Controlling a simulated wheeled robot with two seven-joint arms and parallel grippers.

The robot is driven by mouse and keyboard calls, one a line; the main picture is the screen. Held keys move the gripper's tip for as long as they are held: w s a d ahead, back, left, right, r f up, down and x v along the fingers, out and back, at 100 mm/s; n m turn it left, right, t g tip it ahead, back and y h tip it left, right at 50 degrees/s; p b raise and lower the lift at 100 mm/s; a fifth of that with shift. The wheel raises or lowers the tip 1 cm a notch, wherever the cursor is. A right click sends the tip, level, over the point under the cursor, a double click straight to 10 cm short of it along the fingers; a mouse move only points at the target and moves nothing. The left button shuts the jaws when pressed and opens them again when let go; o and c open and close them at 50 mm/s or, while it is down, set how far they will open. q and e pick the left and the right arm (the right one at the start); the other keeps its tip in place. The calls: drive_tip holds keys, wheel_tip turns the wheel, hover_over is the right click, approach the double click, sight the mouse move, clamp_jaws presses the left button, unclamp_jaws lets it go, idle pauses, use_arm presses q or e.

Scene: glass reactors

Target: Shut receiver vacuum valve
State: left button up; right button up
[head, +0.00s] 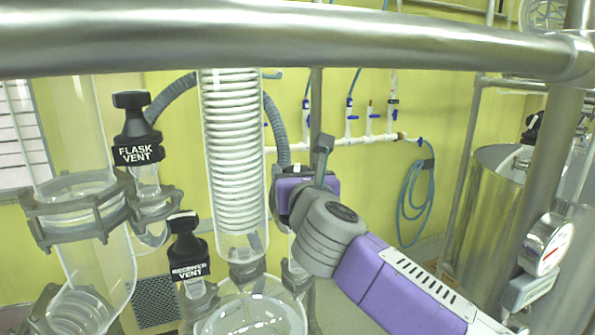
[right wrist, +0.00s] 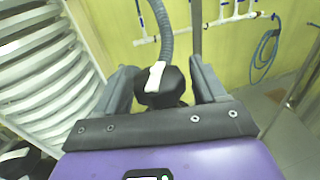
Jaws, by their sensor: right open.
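A black valve knob with a white strip (right wrist: 160,92) sits at the lower end of a grey corrugated hose in the right wrist view. Its label cannot be read there, so I cannot confirm that it is the receiver vacuum valve. My right gripper (right wrist: 164,84) is open, with one grey finger on each side of the knob. Whether the fingers touch it is unclear. In the head view the right gripper (head: 300,168) is just right of the glass coil condenser (head: 232,150), where the hose (head: 275,125) comes down; it mostly hides the knob. My left gripper is out of view.
Black valves labelled FLASK VENT (head: 138,153) and RECEIVER VENT (head: 188,270) stand at the left. A round glass vessel (head: 250,315) is below the condenser. A thick metal rail (head: 300,38) crosses the top. A steel tank (head: 500,190) with a gauge (head: 546,245) is at the right.

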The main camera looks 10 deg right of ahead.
drive_tip(key=shift+d+r+n+y+p, duration=0.2)
drive_tip(key=shift+n+y+p, duration=0.2)
drive_tip(key=shift+y, duration=0.3)
drive_tip(key=n+y+p, duration=0.2)
drive_tip(key=y+p, duration=0.1)
drive_tip(key=p, duration=0.1)
drive_tip(key=n+g+y+p, duration=0.1)
drive_tip(key=n+y+p, duration=0.1)
drive_tip(key=y+p, duration=0.1)
drive_tip(key=shift+a+p, duration=0.2)
drive_tip(key=shift+p, duration=0.35)
drive_tip(key=shift+d+n+g+y+p, duration=0.3)
drive_tip(key=shift+g+y+p, duration=0.1)
drive_tip(key=shift+p, duration=0.2)
drive_tip(key=shift+s, duration=0.1)
drive_tip(key=shift+a, duration=0.15)
